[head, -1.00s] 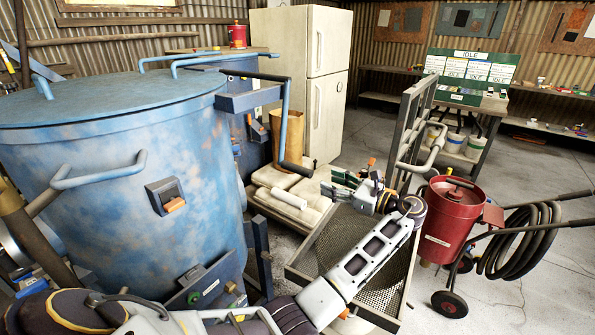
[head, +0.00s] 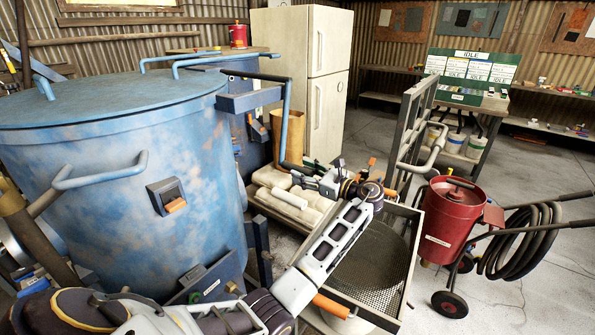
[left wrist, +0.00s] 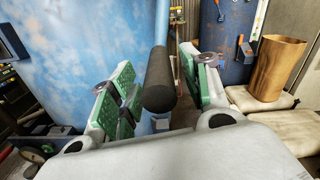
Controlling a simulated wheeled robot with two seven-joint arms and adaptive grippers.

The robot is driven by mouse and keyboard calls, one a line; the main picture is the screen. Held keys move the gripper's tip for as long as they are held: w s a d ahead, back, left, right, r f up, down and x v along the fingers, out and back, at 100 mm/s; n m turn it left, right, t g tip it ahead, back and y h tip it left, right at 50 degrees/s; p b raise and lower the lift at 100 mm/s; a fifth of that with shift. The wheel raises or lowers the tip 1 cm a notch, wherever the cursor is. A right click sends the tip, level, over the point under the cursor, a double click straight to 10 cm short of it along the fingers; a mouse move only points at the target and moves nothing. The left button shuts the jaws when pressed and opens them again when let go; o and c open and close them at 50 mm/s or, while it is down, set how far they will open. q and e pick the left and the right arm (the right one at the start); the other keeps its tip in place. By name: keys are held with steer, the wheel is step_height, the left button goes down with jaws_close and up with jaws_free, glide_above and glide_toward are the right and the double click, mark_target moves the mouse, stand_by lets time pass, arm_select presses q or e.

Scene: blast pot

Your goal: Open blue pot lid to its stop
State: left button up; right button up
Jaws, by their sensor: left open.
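The large blue pot (head: 140,190) stands at the left in the head view, with its flat blue lid (head: 100,97) lying level on top. A cranked bar (head: 287,115) reaches out from the lid's right side and hangs down. Its dark grip (left wrist: 160,80) shows in the left wrist view, between the fingers of my left gripper (left wrist: 162,95). The fingers have green pads and stand open on either side, with gaps visible. In the head view my left gripper (head: 312,174) is at the bar's lower end and hides the grip. My right gripper is not in view.
A mesh-bottomed tray (head: 372,268) lies under my left arm, and a red wheeled pot (head: 450,220) stands to its right. Pale sacks (head: 285,198) and a brown paper bag (left wrist: 276,68) are close behind the gripper. A cream fridge (head: 302,80) stands farther back.

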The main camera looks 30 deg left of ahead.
arm_select(q)
steer(key=shift+w+a, duration=0.1)
steer(key=shift+a, duration=1.3)
jaws_close()
